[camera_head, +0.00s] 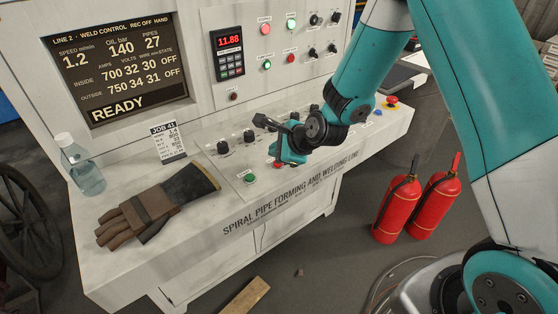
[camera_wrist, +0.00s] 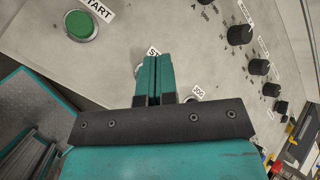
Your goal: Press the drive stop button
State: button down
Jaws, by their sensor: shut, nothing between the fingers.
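My gripper (camera_head: 284,160) is shut and points down at the sloping control desk, over the row of buttons near its front edge. In the wrist view my closed fingers (camera_wrist: 155,60) stand in front of a label starting "ST". A small bit of red (camera_head: 277,165) shows beside the fingers in the head view. I cannot tell whether the fingertips touch the button. The green START button (camera_wrist: 82,25) lies to the left, also visible in the head view (camera_head: 249,178).
A JOG label (camera_wrist: 198,92) is right of my fingers. Black knobs (camera_head: 223,147) stand behind the buttons. A red emergency button (camera_head: 391,102) is at the desk's right end. Red extinguishers (camera_head: 397,205) stand on the floor.

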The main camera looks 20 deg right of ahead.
jog(key=shift+r+p, duration=2.15)
jog(key=shift+r, duration=0.4)
jog(key=shift+f, duration=0.1)
jog(key=s+a+r+n+g+y, duration=0.1)
jog(key=s+a+r+n+g, duration=0.4)
jog(key=s+r+n, duration=0.85)
jog(key=s+d+r+n+g+h, duration=0.1)
jog(key=s+r+n+g, duration=0.2)
jog(key=s+n, duration=1.1)
jog(key=s+r, duration=0.2)
jog(key=s, duration=0.1)
jog(key=shift+n, duration=0.35)
